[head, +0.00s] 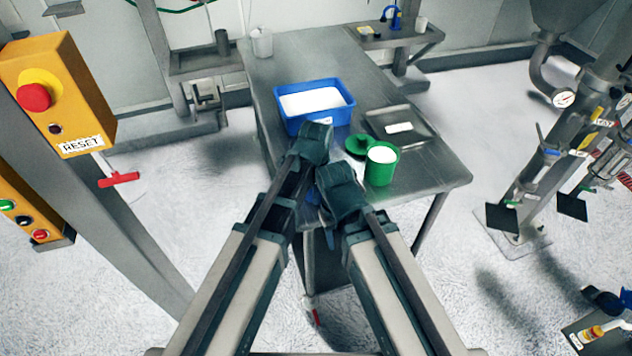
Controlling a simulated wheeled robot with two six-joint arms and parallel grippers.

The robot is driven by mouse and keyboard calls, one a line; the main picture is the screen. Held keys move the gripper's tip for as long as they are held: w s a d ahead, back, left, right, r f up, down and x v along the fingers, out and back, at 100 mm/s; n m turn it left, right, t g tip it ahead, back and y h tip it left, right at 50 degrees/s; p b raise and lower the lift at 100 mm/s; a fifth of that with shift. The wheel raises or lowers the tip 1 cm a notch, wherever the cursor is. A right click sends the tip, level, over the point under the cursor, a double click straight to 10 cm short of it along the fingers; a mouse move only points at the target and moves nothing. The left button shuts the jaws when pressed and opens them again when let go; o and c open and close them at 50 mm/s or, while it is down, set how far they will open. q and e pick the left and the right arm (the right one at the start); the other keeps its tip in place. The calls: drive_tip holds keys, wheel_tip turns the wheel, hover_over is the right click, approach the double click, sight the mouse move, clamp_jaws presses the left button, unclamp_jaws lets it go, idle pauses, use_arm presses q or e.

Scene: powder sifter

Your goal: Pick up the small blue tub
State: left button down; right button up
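A blue tub (289,121) filled with white powder stands on the steel table, toward its left side. My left gripper (317,138) is at the near side of the tub and overlaps its front edge in the head view. I cannot tell whether it touches the tub, and its fingers are not clear. My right gripper (338,180) is nearer to me, over the table's front part, left of the green container. Its fingers are not clear either. A small patch of blue (313,195) shows between my arms, mostly hidden.
A green container (380,170) of white powder and a green lid (358,146) are right of my grippers. A grey tray (418,131) with a white label lies behind them. A clear jug (262,42) stands at the table's (440,172) far left corner. The front right is bare.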

use_arm(q)
drive_tip(key=shift+r, duration=0.15)
idle(0.7)
wheel_tip(320, 180, up, 10)
drive_tip(key=p, duration=1)
wheel_tip(320, 180, down, 2)
drive_tip(key=shift+f+b, duration=0.15)
drive_tip(key=shift+b, duration=0.85)
drive_tip(key=shift+r, duration=0.2)
